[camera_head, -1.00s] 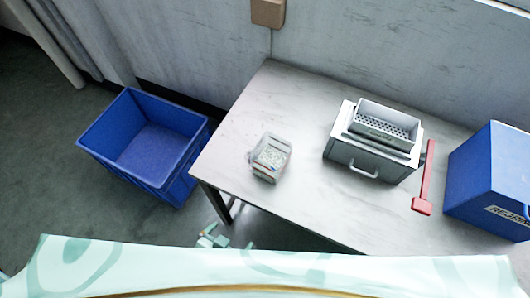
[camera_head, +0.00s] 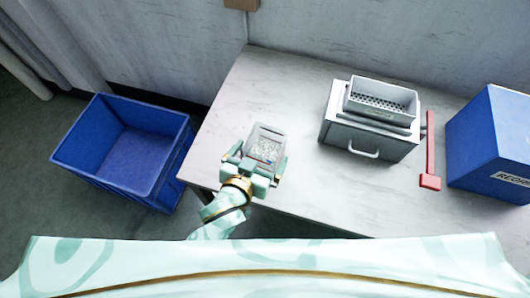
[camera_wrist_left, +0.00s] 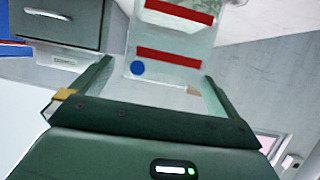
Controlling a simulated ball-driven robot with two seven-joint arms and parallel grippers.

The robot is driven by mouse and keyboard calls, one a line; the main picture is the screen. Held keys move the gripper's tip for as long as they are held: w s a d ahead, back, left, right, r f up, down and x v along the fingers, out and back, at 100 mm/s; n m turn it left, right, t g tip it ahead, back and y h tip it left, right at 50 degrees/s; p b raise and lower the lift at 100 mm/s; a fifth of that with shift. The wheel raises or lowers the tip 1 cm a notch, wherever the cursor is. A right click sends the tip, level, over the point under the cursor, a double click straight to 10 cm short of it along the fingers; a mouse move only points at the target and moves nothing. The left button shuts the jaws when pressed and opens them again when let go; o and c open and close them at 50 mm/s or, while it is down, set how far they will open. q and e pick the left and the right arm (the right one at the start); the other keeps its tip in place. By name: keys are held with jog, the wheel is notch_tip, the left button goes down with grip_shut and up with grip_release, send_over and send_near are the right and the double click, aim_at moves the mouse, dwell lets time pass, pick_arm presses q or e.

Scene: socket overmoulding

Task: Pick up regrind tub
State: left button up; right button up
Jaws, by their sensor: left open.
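The regrind tub (camera_head: 266,140), a clear open-topped tub of pale granules, stands upright on the table near its left front part. In the left wrist view the tub (camera_wrist_left: 175,42) shows two red stripes and a blue dot on its wall. My left gripper (camera_head: 257,160) is at the tub's near side, fingers open and spread to either side of its near end. In the wrist view the tub's lower part shows between the fingers; I cannot tell whether they touch it. The gripper hides the tub's near lower part in the head view. My right gripper is not in view.
A grey machine (camera_head: 366,143) with a perforated hopper stands right of the tub, with a red lever (camera_head: 430,150) beside it. A blue labelled box (camera_head: 490,140) is at the far right. An empty blue bin (camera_head: 88,184) stands left of the table (camera_head: 310,195).

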aim_at(271, 133)
pick_arm(q)
jog(key=b+x, duration=0.1)
jog(key=x, duration=0.4)
jog(key=shift+w+a+b, duration=0.1)
jog(key=shift+w+b, duration=0.15)
jog(key=shift+b, duration=0.1)
jog(key=shift+r, duration=0.15)
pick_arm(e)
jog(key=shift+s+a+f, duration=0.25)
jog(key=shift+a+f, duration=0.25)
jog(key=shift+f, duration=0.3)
pick_arm(q)
jog(key=c, duration=1.4)
jog(key=shift+c, duration=0.2)
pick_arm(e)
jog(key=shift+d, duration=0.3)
